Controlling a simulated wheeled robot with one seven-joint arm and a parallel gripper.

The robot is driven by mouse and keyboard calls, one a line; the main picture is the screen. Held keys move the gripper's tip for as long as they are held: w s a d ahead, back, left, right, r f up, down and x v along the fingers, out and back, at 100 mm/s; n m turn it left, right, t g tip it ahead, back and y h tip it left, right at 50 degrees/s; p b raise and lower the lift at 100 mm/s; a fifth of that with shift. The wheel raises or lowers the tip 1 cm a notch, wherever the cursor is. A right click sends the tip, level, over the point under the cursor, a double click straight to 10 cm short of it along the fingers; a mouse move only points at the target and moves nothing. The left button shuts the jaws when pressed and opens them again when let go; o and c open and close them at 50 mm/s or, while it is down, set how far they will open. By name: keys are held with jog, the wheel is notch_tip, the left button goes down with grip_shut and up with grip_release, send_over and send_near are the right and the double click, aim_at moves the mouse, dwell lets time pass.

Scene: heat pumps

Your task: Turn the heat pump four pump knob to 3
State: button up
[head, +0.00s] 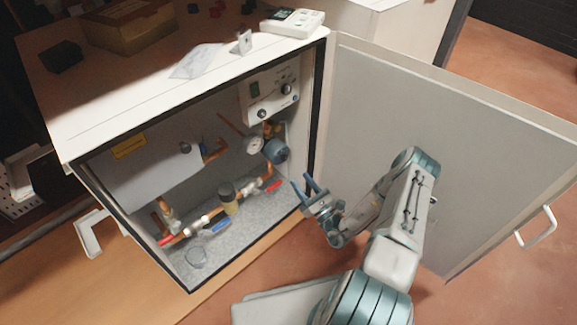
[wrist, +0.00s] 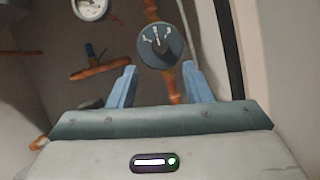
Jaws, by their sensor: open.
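The round blue-grey pump knob (head: 276,151) is inside the open cabinet, on copper pipework near the right wall. In the wrist view the knob (wrist: 161,46) faces me with white marks on its face; the numbers are too small to read. My gripper (head: 303,183) is in front of the cabinet opening, below and to the right of the knob. Its blue fingers (wrist: 159,70) are spread apart and empty. In the wrist view the knob appears just beyond the fingertips, centred between them. I cannot tell the exact distance.
The cabinet door (head: 410,140) stands wide open to the right, behind my arm. A white control panel (head: 270,92) is above the knob, and a gauge (head: 253,144) is to its left. Pipes, valves and a red handle (head: 269,186) lie below. A grey tank (head: 150,170) is at left.

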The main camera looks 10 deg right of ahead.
aim_at(285, 159)
jog(key=b+x, duration=0.2)
jog(key=x, duration=0.6)
jog(key=shift+w+a+r, duration=0.1)
jog(key=shift+w+a, duration=0.05)
grip_shut()
